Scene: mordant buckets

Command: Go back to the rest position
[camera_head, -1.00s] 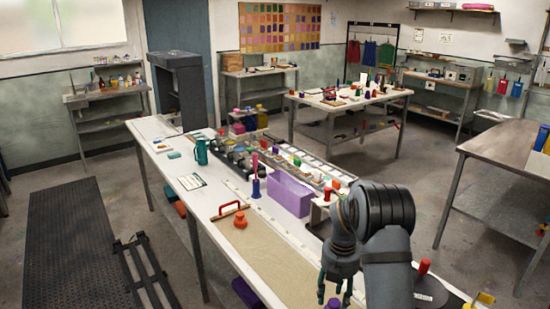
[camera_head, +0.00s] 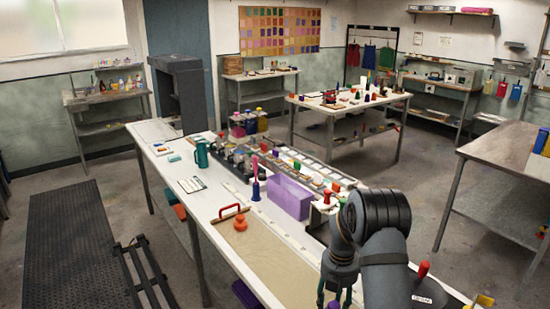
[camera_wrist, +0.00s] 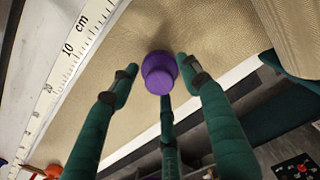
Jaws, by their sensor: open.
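My gripper (camera_head: 335,297) hangs at the bottom of the head view, over the near end of the white bench (camera_head: 165,150). Its dark green fingers are open. In the wrist view they are spread around a purple round-topped piece (camera_wrist: 158,72), with visible gaps at the sides. Whether the rear finger touches it cannot be told. The piece appears to stand on the tan mat (camera_wrist: 200,30). In the head view my arm and hand hide most of that spot.
A ruler strip (camera_wrist: 65,60) runs along the mat. An orange knob (camera_head: 240,222), a red-handled tool (camera_head: 230,213), a purple bin (camera_head: 290,197) and a row of dark pots (camera_head: 240,158) stand farther along the bench. A red-topped piece (camera_head: 423,269) is right of my arm.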

